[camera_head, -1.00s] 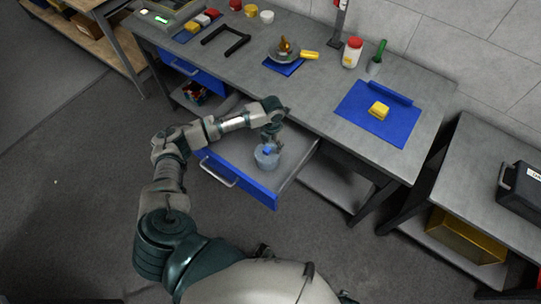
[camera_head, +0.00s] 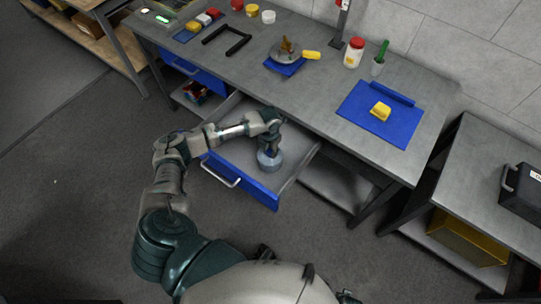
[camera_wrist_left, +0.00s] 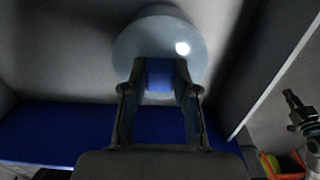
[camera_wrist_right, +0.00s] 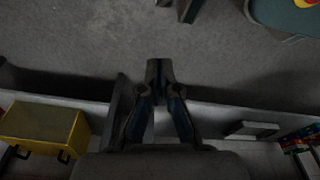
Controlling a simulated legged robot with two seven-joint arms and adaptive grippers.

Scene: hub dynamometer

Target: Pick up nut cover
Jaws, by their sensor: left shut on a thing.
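The nut cover (camera_head: 269,161) is a round grey-blue piece inside the pulled-out drawer (camera_head: 262,192). My left gripper (camera_head: 270,143) is directly over it. In the left wrist view, the fingers of my left gripper (camera_wrist_left: 160,80) are shut on the blue knob (camera_wrist_left: 160,74) of the cover, with its round disc (camera_wrist_left: 128,45) beyond. Whether the cover touches the drawer floor cannot be told. My right gripper (camera_wrist_right: 160,72) shows only in its wrist view, with its fingertips together and nothing seen between them.
The drawer's front and side walls surround the cover. A side table (camera_head: 480,165) stands at the right.

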